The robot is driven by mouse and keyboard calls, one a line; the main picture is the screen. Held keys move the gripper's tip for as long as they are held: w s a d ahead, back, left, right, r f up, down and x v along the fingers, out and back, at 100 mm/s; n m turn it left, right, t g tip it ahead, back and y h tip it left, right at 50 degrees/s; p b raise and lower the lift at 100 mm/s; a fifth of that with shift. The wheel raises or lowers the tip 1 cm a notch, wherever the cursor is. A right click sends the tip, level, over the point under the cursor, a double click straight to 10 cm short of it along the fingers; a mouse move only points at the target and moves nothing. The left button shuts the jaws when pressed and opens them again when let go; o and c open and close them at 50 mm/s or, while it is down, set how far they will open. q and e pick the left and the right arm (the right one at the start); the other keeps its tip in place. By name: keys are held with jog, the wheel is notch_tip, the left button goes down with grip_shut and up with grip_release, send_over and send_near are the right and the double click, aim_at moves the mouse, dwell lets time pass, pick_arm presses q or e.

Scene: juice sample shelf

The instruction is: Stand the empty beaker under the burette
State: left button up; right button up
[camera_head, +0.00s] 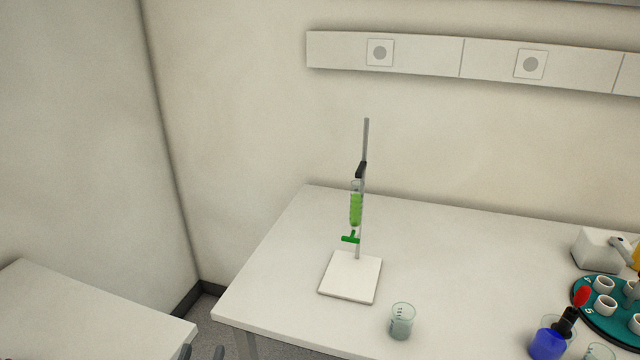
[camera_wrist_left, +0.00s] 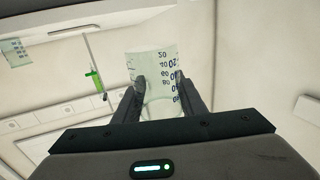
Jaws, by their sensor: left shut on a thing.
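My left gripper (camera_head: 202,353) shows only as dark fingertips at the bottom edge of the head view, left of the table. In the left wrist view it (camera_wrist_left: 158,82) is shut on a clear empty beaker (camera_wrist_left: 153,63) with a printed scale. The head view does not show this beaker. The burette (camera_head: 355,208) holds green liquid and has a green tap. It is clamped to a rod above a white base plate (camera_head: 350,277), whose top is bare. The burette also shows in the left wrist view (camera_wrist_left: 96,80), apart from the held beaker. My right gripper is not in view.
A beaker with greyish contents (camera_head: 401,322) stands right of the base plate near the table's front. The table (camera_head: 265,285) is clear left of the stand.

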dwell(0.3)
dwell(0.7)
pick_arm(q)
jog(key=shift+w, duration=0.1)
jog(key=w+d+r+m+h+p, duration=0.2)
jog(key=w+d+p, duration=0.4)
jog(key=w+d, duration=0.4)
jog(key=w+d+r+m+g+h+p, duration=0.1)
jog(key=w+d+r+m+h+p, duration=0.2)
jog(key=w+d, duration=0.7)
jog(key=d+h+p, duration=0.1)
jog(key=h+p, duration=0.1)
jog(key=p, duration=0.1)
jog(key=shift+w+d+g+h+p, duration=0.3)
jog(key=shift+w+p, duration=0.05)
jog(key=shift+w, duration=0.05)
jog(key=shift+f, duration=0.15)
